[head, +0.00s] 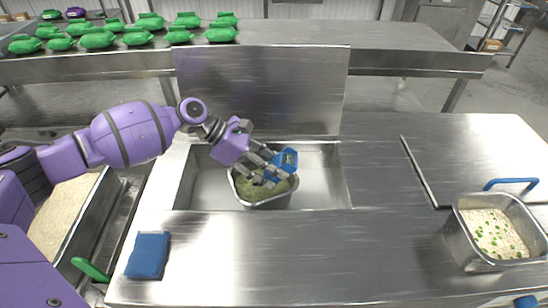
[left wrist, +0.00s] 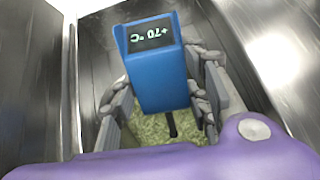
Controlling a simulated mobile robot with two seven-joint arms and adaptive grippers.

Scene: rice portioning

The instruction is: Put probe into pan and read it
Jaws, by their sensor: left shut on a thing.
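My left gripper (head: 268,172) is shut on the blue probe (head: 286,161), over a small metal pan (head: 265,203) of greenish rice set in the open well of the counter. In the left wrist view the gripper (left wrist: 160,105) has its grey fingers on both sides of the probe (left wrist: 160,75). The probe's display is upside down and appears to read +70 °C. Its dark stem points down at the greenish rice (left wrist: 150,128); how deep the tip sits is hard to tell. My right gripper is not in view.
A pan of pale rice with green bits (head: 462,245) stands at the right, by a blue handle (head: 511,183). A blue block (head: 148,255) lies front left. A raised metal lid (head: 262,90) stands behind the well. Green packets (head: 97,40) lie on the back table. The front counter middle is clear.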

